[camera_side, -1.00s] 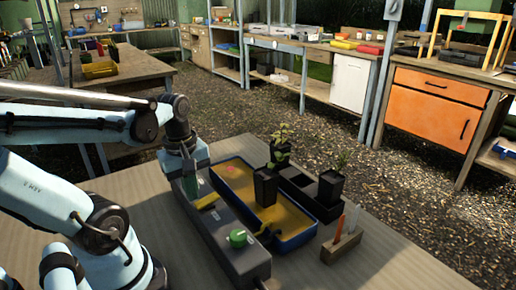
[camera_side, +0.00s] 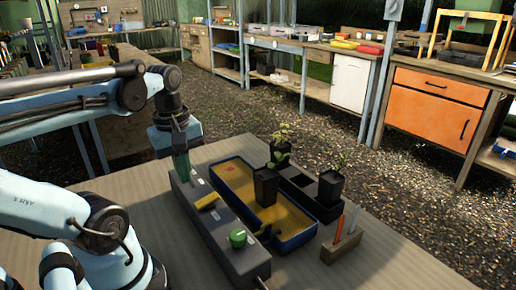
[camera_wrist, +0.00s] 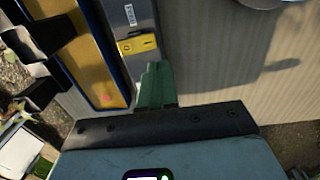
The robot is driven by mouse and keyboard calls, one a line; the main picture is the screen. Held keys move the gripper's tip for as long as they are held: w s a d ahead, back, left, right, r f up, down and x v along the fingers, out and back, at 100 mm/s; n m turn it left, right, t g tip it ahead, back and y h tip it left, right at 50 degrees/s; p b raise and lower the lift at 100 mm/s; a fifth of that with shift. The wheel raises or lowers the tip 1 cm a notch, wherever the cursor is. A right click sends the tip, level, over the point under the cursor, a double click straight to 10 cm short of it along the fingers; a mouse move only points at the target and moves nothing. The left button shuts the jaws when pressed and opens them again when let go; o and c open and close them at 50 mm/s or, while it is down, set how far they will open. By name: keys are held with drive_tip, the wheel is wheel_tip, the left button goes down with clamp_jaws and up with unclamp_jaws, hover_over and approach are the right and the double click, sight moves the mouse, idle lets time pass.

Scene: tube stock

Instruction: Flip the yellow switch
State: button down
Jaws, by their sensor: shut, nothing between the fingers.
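The yellow switch (camera_side: 208,201) sits on top of a long grey box (camera_side: 222,236), which also carries a round green knob (camera_side: 238,238). In the wrist view the yellow switch (camera_wrist: 137,45) lies just beyond my fingertips, slightly to their left. My gripper (camera_side: 182,174) has green fingers, shut and empty, at the far end of the grey box. In the wrist view my gripper (camera_wrist: 156,68) is close to the switch, with a gap between them. I cannot tell exactly how high the fingertips are above the box.
A blue tray with a yellow bed (camera_side: 288,222) stands right beside the box, holding a black pot (camera_side: 265,188). A dark pot carrier (camera_side: 307,185) is beyond it. A wooden block (camera_side: 341,246) with upright tools stands to the right. The front tabletop is clear.

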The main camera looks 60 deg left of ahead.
sight(207, 199)
wheel_tip(207, 199, up, 9)
drive_tip(key=s, duration=0.1)
drive_tip(key=shift+s, duration=0.35)
drive_tip(key=shift+f, duration=0.1)
